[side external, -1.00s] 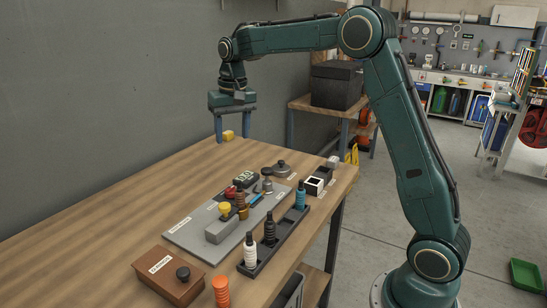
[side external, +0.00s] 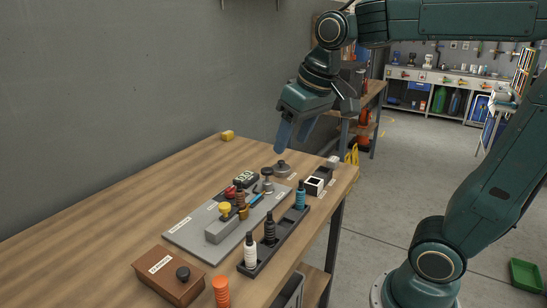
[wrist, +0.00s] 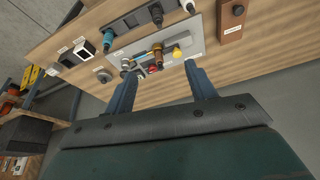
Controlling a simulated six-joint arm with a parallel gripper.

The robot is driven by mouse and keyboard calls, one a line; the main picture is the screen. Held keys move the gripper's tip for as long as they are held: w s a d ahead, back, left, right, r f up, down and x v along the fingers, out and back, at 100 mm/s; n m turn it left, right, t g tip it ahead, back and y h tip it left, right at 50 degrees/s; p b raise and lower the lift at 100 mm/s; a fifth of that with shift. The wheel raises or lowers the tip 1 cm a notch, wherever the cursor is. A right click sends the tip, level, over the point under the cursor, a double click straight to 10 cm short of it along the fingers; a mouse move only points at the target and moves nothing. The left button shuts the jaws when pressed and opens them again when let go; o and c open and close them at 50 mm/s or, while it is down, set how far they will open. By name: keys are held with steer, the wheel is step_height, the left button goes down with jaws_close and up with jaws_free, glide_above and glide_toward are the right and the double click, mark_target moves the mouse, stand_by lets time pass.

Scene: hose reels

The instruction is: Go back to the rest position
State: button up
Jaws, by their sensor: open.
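My gripper (side external: 294,134) hangs in the air above the far part of the wooden table, tilted, with its blue fingers pointing down. In the wrist view my gripper (wrist: 161,82) shows its two fingers spread wide apart. Nothing is held between them. The grey base plate (side external: 185,236) with a small valve assembly and yellow knob (side external: 225,208) lies on the table, below and nearer the camera than my gripper.
A dark rack (side external: 284,241) holds white, black and teal bottle-like pieces. A brown box (side external: 168,275) and an orange ribbed piece (side external: 221,292) stand at the near edge. A yellow block (side external: 227,135) lies at the far left. The table's left side is clear.

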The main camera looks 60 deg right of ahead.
steer(key=s+a+f+n+t, duration=0.1)
steer(key=s+f, duration=0.4)
steer(key=s, duration=0.6)
steer(key=shift+a+n+t, duration=0.3)
steer(key=shift+a+n, duration=0.15)
steer(key=shift+n, duration=0.05)
